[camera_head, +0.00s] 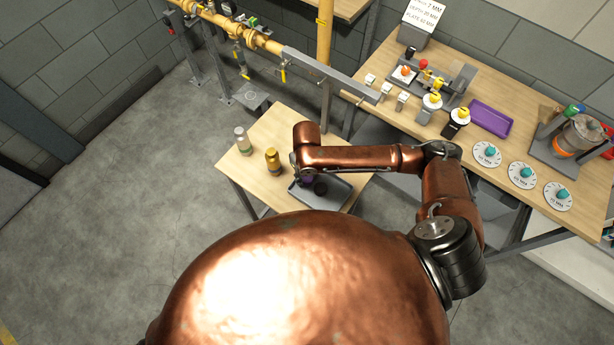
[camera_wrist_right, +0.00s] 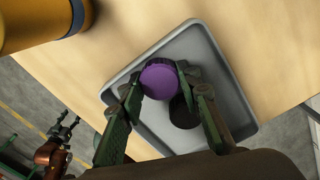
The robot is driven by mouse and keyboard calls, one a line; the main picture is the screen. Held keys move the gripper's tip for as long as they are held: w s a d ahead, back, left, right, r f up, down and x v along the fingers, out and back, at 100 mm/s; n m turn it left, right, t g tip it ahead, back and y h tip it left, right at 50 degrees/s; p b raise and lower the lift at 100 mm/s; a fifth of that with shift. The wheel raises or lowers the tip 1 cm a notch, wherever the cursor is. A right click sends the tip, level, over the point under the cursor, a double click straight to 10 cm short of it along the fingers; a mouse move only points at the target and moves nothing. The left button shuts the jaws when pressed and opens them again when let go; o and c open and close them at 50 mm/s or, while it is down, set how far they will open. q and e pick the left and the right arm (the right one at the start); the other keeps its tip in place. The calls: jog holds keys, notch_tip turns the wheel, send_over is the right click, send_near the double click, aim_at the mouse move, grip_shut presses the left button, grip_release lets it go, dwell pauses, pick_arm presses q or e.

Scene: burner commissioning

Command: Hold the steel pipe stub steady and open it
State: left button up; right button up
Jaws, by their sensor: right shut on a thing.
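My right gripper (camera_wrist_right: 160,98) is shut on a purple round cap (camera_wrist_right: 159,80), with one finger on each side of it. A dark round piece (camera_wrist_right: 183,112) is right beside the cap, partly hidden by a finger. Both are over the grey tray (camera_wrist_right: 205,42), which also shows in the head view (camera_head: 338,203). I cannot tell whether either is part of the steel pipe stub. In the head view my right arm hides most of the gripper. My left gripper (camera_wrist_right: 67,125) shows small at the lower left of the right wrist view, its fingers apart and empty.
A workbench (camera_head: 380,62) with fittings, dials and a purple tray (camera_head: 490,118) stands behind. The floor at left is clear.

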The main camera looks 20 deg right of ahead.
aim_at(307, 178)
jog(key=shift+f, duration=0.1)
jog(key=o, duration=1.3)
notch_tip(307, 178, up, 12)
